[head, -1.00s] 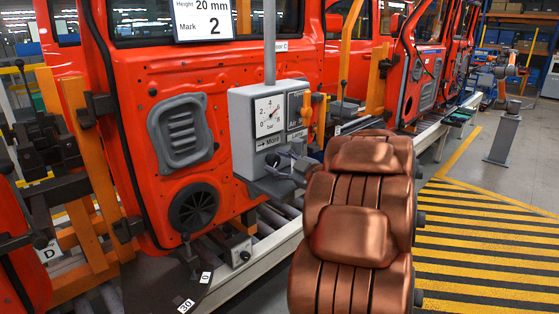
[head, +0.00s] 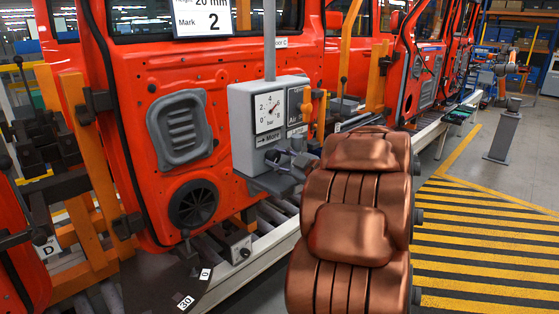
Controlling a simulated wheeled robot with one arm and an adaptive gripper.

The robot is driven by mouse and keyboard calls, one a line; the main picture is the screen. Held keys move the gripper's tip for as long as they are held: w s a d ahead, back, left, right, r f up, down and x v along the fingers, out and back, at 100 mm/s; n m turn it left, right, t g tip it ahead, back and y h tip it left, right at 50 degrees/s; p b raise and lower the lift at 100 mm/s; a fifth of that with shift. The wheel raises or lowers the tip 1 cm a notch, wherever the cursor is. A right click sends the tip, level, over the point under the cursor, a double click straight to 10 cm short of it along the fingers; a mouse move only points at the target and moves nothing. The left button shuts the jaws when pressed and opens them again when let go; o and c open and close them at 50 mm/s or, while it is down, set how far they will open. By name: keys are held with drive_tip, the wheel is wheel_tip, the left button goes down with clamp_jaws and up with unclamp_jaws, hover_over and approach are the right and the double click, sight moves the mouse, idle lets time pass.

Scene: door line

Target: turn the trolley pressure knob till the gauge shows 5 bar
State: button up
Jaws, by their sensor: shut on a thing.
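The grey trolley box (head: 242,128) stands on a post in front of the red door. Its white gauge (head: 266,112) is marked 0 to 8 bar, with a needle pointing to the upper right. The needle looks to lie between 4 and 6, but it is too small to read exactly. A label with an arrow and the word More (head: 267,139) is below the gauge. My gripper (head: 278,158) is at the lower front of the box, small and partly behind my copper arm. It is shut at the pressure knob, which its fingers mostly hide.
A red door (head: 130,120) with a grey vent panel and a round black speaker fills the left. An orange handle (head: 306,105) sits on the box's right side. A pale rail runs below. Striped floor (head: 470,240) at the right is clear.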

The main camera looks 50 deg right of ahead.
drive_tip(key=shift+a+f+n+b, duration=0.1)
drive_tip(key=shift+f+n+b, duration=0.3)
drive_tip(key=shift+n+b, duration=1.25)
drive_tip(key=n+b, duration=0.2)
drive_tip(key=b, duration=0.3)
drive_tip(key=shift+r+b, duration=0.1)
drive_tip(key=shift+b, duration=0.3)
drive_tip(key=shift+r+n+b, duration=0.2)
drive_tip(key=shift+n+b, duration=0.45)
drive_tip(key=shift+b, duration=0.05)
drive_tip(key=o, duration=0.9)
drive_tip(key=shift+c, duration=0.2)
drive_tip(key=shift+s, duration=0.1)
drive_tip(key=s, duration=1.2)
drive_tip(key=shift+r, duration=0.25)
